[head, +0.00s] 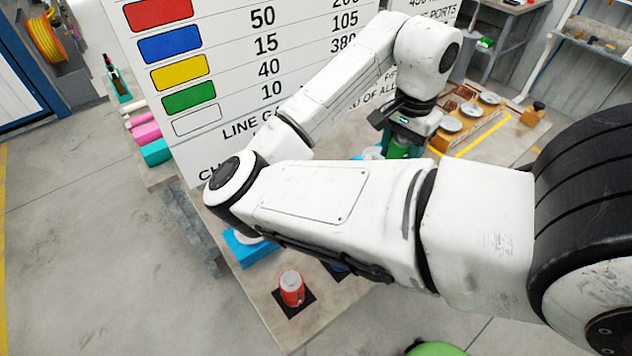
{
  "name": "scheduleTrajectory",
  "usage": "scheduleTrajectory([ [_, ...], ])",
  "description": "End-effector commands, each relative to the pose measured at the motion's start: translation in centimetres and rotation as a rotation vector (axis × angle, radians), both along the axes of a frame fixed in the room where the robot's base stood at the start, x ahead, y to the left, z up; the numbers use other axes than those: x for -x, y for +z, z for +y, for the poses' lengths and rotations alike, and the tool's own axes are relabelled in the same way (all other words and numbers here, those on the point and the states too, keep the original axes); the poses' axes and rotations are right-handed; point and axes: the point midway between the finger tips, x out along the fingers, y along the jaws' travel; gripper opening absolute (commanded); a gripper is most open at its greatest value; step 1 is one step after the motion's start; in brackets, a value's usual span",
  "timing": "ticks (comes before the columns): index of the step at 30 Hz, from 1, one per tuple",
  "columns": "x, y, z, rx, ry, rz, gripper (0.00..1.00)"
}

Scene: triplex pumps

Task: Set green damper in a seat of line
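My gripper (405,122) points down over the far part of the table, beyond my bent arm. A green damper (399,149) shows directly below it, between the dark fingers; the fingers look closed on its upper part. The damper's lower end is partly hidden by my arm, so I cannot tell whether it touches what is below. A blue block (248,250) with a white round part on top shows at the table's left edge, its right part hidden behind my arm. A pale blue and white part (371,153) shows just left of the damper.
A red damper (292,288) stands on a black mat near the table's front. A blue item (336,267) is mostly hidden by my arm. A yellow-tan block (467,124) with several white discs sits at the right. A large sign board (230,70) stands behind.

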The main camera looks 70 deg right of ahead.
Motion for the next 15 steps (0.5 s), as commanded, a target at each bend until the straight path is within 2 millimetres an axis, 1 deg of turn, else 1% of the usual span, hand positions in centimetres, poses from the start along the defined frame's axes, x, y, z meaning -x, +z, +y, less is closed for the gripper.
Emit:
scheduleTrajectory([
  [2,-1.1,-0.5,-0.4,0.000,0.008,0.002,0.03],
  [11,-7.3,-3.5,-2.6,-0.001,0.009,0.005,0.03],
  [12,-8.2,-3.9,-2.9,-0.002,0.008,0.005,0.03],
  [15,-9.4,-6.0,-3.3,-0.001,0.005,0.007,0.03],
])
